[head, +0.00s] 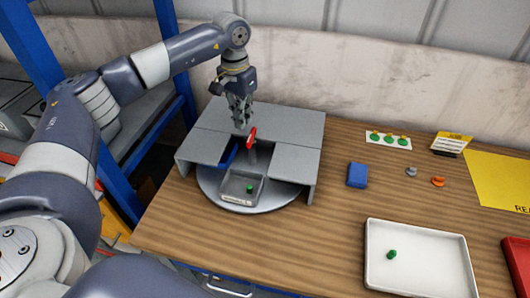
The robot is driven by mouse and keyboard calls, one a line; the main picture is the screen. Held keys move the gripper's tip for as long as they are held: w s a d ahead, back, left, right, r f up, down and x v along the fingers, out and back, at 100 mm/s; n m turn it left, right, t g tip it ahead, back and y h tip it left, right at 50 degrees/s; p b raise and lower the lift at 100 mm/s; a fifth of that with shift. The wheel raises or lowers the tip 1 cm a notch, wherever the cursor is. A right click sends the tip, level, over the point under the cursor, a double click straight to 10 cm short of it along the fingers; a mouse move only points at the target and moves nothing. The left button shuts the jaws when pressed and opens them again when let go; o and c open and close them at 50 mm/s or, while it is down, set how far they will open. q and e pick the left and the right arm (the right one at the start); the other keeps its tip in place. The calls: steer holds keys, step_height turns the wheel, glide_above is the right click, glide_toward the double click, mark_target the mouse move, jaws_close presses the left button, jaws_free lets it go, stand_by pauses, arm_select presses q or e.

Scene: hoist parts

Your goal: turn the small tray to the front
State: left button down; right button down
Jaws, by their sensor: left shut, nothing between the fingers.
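The small grey tray (241,188) sits on a round grey turntable (222,200) at its front, in the open gap of a grey cover (290,130). A red knob (252,137) stands near the middle of the turntable. A blue tray (229,153) shows partly under the cover, to the left; the rest of the turntable is hidden. My left gripper (240,122) is shut and empty, pointing down just above and left of the red knob. My right gripper is not in view.
A blue block (357,175) lies right of the cover. A white tray (418,262) with a green part stands at the front right, beside a red tray (520,262). Small grey and orange parts, a card and a yellow sheet (500,180) lie further back.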

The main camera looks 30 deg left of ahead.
arm_select(q)
step_height(320, 180, up, 5)
steer(key=p, duration=0.3)
steer(key=shift+r, duration=0.1)
